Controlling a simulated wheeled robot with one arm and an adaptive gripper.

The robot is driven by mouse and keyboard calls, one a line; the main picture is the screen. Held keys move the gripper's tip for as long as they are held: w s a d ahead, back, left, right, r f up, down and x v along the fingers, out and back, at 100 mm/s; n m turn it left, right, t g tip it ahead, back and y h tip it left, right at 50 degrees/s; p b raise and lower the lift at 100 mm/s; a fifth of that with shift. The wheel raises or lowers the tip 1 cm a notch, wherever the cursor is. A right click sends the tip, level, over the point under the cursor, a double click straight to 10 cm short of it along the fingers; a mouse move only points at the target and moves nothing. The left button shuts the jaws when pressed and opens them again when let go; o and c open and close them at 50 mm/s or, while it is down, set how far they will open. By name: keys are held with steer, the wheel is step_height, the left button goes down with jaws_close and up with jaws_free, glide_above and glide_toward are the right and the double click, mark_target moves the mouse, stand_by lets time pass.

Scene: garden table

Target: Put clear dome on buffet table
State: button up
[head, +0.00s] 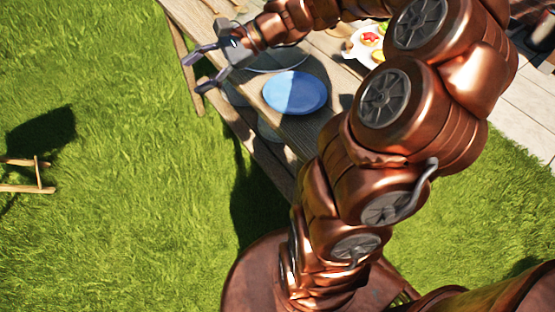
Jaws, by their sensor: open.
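My gripper (193,74) is open and empty at the upper left, its fingers pointing left past the edge of the wooden table (308,130). A clear, rounded rim (285,62) shows on the table just right of and below the gripper, partly covered by my wrist. It may be the clear dome, but its full shape is hidden. Two other faint see-through round shapes, one left of the blue plate and one below it (270,130), lie along the table's near edge. I cannot tell whether any is a dome.
A blue plate (295,92) lies on the table. A white dish with food (368,40) stands farther back, close to my arm. A wooden stool or frame (38,172) stands on the grass at left. The grass between is clear.

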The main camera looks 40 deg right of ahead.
steer(key=s+a+f+n+g+h, duration=0.2)
steer(key=s+a+f+n+g, duration=0.15)
steer(key=s, duration=0.35)
steer(key=s+a+f+n+g+h, duration=0.2)
steer(key=s+a+n, duration=0.3)
steer(key=s, duration=0.2)
steer(key=s+d+f+n+g+h, duration=0.1)
steer(key=s+d+f+n+h, duration=0.1)
steer(key=s, duration=0.5)
steer(key=s+d+f+n+g+h, duration=0.1)
steer(key=s+d+n+h, duration=0.3)
steer(key=s, duration=0.4)
steer(key=shift+d+f+n+h, duration=0.2)
steer(key=shift+f+n+h, duration=0.55)
steer(key=shift+n, duration=0.1)
steer(key=shift+g, duration=0.35)
step_height(320, 180, up, 14)
steer(key=t+p, duration=0.1)
steer(key=p, duration=1.2)
steer(key=shift+w+r, duration=0.25)
steer(key=shift+w, duration=0.15)
